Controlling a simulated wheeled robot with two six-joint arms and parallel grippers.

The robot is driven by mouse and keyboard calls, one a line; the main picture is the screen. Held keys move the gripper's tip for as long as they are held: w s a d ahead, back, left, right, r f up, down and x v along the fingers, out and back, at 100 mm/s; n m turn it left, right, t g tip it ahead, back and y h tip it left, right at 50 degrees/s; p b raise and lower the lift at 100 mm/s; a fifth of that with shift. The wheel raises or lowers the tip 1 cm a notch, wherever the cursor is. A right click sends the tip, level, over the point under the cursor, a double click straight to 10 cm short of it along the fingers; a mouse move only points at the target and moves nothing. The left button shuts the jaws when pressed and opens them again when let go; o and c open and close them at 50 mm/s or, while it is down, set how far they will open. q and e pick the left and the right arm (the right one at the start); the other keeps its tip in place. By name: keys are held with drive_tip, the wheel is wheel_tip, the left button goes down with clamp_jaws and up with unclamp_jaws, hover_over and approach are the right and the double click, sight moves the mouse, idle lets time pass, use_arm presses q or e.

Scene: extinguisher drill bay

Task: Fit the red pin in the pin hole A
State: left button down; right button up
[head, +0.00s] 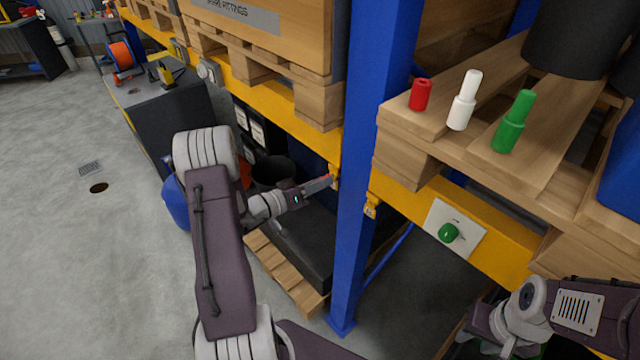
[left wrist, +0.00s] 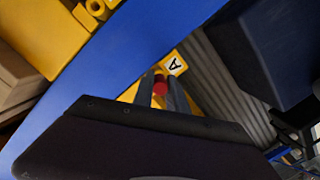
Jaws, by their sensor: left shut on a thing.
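My left gripper (head: 329,181) reaches in beside the blue upright, close to a small yellow bracket (head: 335,174). In the left wrist view my left gripper (left wrist: 161,86) is shut on the red pin (left wrist: 160,84), whose red end shows between the fingers. A white label "A" (left wrist: 175,66) on the yellow beam is just beyond the pin. Pin hole A itself is hidden, and I cannot tell whether the pin's tip is in it. My right gripper (head: 484,326) is low at the right, dark and partly cut off; its fingers are not clear.
The blue upright (head: 357,150) stands right beside my left gripper. A second yellow bracket (head: 371,206) is right of it. A red cylinder (head: 420,94), a white pin (head: 462,100) and a green pin (head: 514,122) stand on the pallet. A green knob (head: 448,233) sits on a white plate.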

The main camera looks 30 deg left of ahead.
use_arm(q)
drive_tip(key=shift+w+d+b, duration=0.2)
drive_tip(key=shift+w+b, duration=0.3)
drive_tip(key=shift+b, duration=0.15)
drive_tip(key=c, duration=1.5)
unclamp_jaws()
drive_tip(key=shift+o, duration=1.2)
drive_tip(key=shift+w, duration=0.15)
drive_tip(key=b+v, duration=0.3)
drive_tip(key=v, duration=0.6)
